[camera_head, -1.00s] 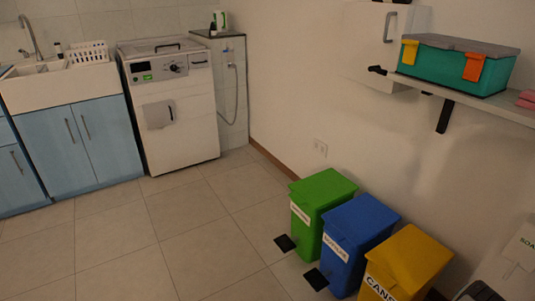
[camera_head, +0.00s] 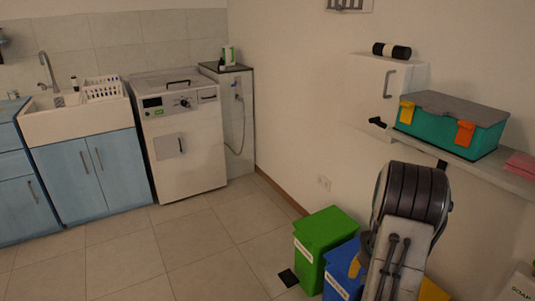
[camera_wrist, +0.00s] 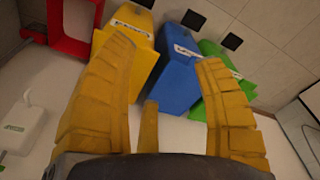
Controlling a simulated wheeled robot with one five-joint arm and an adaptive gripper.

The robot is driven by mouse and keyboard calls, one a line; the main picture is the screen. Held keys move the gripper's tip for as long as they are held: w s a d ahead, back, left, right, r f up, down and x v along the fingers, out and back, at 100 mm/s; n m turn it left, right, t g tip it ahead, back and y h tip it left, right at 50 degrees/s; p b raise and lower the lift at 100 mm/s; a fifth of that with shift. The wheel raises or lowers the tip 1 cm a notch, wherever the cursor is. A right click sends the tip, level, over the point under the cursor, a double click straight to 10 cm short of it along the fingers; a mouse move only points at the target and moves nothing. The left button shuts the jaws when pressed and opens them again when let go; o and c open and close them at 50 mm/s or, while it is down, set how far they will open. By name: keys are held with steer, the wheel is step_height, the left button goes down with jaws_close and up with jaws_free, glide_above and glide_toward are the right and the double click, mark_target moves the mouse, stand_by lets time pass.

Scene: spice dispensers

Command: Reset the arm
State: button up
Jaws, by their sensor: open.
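My gripper (camera_wrist: 164,52) is open and empty in the wrist view, its yellow segmented fingers spread apart, with a shorter yellow part between them. In the head view my arm stands raised at the lower right, in front of the bins. Only a small yellow bit shows beside it there, so the gripper is mostly hidden in that view.
A green bin (camera_head: 325,240), a blue bin (camera_head: 342,270) and a yellow bin (camera_wrist: 140,55) stand along the wall. A teal toolbox (camera_head: 455,128) sits on a wall shelf. A red object (camera_wrist: 70,45) and a white bottle (camera_wrist: 24,128) show too. Floor at left is clear.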

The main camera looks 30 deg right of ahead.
steer(key=w+a+r+n+t+p, duration=0.15)
steer(key=a+r+n+p, duration=0.5)
steer(key=a+r, duration=1.45)
steer(key=s+a+r+n+y+p, duration=0.1)
steer(key=s+a+r+n+p, duration=0.1)
steer(key=s+a+r+p, duration=0.6)
steer(key=s+a+r+t, duration=0.1)
steer(key=s+a+r, duration=0.2)
steer(key=a+r, duration=0.1)
steer(key=shift+r+n, duration=0.35)
steer(key=shift+r, duration=0.2)
steer(key=shift+w+a, duration=0.1)
